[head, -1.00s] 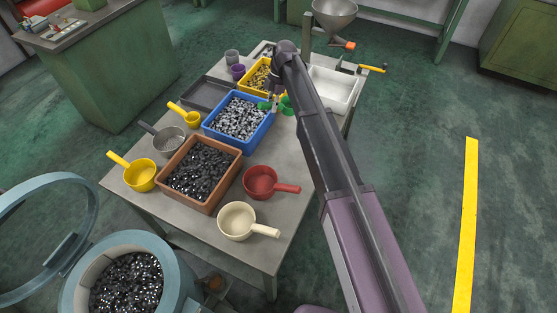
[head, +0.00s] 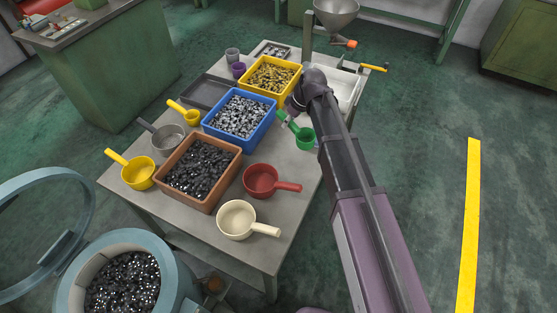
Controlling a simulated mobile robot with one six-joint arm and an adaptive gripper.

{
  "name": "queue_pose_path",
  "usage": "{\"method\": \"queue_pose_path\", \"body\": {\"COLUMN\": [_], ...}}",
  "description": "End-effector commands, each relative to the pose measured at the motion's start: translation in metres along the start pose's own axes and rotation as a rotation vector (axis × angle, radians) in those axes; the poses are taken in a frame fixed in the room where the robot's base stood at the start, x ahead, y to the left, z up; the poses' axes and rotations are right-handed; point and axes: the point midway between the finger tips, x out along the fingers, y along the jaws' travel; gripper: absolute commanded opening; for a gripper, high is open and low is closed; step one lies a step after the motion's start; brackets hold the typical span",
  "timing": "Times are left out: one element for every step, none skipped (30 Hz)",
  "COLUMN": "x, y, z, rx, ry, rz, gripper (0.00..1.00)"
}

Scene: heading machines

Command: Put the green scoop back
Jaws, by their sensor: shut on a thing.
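The green scoop (head: 305,139) is by the right edge of the table, right of the blue bin (head: 210,127). Its round cup faces up and its handle points up and left. My gripper (head: 291,116) is shut on the handle, and my arm's wrist hides part of the grip. I cannot tell whether the cup touches the table or hangs just above it.
A yellow bin (head: 246,88) of brass-coloured parts stands behind the blue bin, and a brown bin (head: 186,200) in front. A red scoop (head: 261,181) and a cream scoop (head: 236,220) lie nearer. Bare tabletop (head: 284,157) shows between the red and green scoops.

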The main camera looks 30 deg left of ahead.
Motion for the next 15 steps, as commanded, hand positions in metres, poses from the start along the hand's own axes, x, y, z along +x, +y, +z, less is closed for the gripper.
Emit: {"method": "queue_pose_path", "body": {"x": [0.0,0.0,0.0,0.0,0.0,0.0,0.0,0.0,-0.001,-0.001,-0.001,-0.001,-0.001,-0.001,-0.001], "y": [-0.004,-0.005,-0.005,-0.006,-0.006,-0.007,-0.008,-0.008,-0.009,-0.009,-0.01,-0.01,-0.011,-0.011,-0.012], "z": [0.009,0.012,0.016,0.018,0.021,0.025,0.028,0.03,0.034,0.036,0.039,0.042,0.045,0.048,0.051], "rx": [0.06,0.099,0.151,0.19,0.227,0.279,0.316,0.353,0.402,0.439,0.476,0.523,0.559,0.595,0.642], "ry": [0.008,0.013,0.02,0.026,0.031,0.038,0.044,0.049,0.056,0.061,0.066,0.073,0.079,0.084,0.091], "rz": [0.02,0.034,0.051,0.064,0.076,0.093,0.105,0.117,0.135,0.146,0.158,0.175,0.186,0.197,0.213], "gripper": [0.0,0.0,0.0,0.0,0.0,0.0,0.0,0.0,0.0,0.0,0.0,0.0,0.0,0.0,0.0]}}
